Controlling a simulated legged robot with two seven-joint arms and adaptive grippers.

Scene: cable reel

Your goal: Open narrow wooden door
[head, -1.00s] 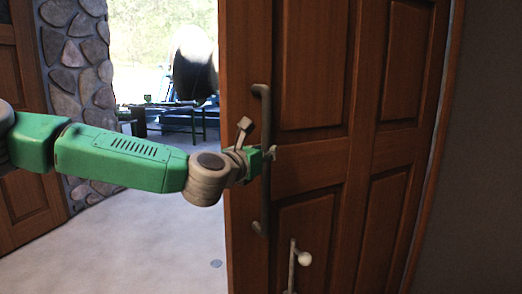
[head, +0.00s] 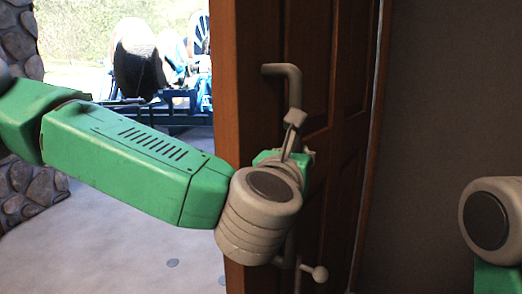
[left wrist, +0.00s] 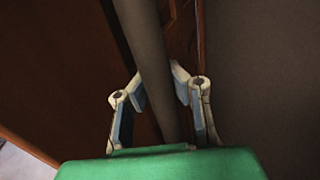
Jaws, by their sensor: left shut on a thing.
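The narrow wooden door (head: 230,130) stands swung open, seen at a steep angle in the head view. Its long grey bar handle (head: 285,71) runs vertically, with its middle hidden behind my left arm. My left gripper (head: 300,158) is at the handle. In the left wrist view the left gripper (left wrist: 160,88) has its two fingers on either side of the handle (left wrist: 146,45), shut on it. In the head view part of my right arm shows at the right edge; its gripper is out of frame.
A lower latch with a round knob (head: 320,274) sits on the door below my wrist. A dark wall (head: 425,110) is at the right. The doorway at left opens onto pale floor (head: 130,245), a stone pillar (head: 20,150), and a large reel (head: 138,58) outside.

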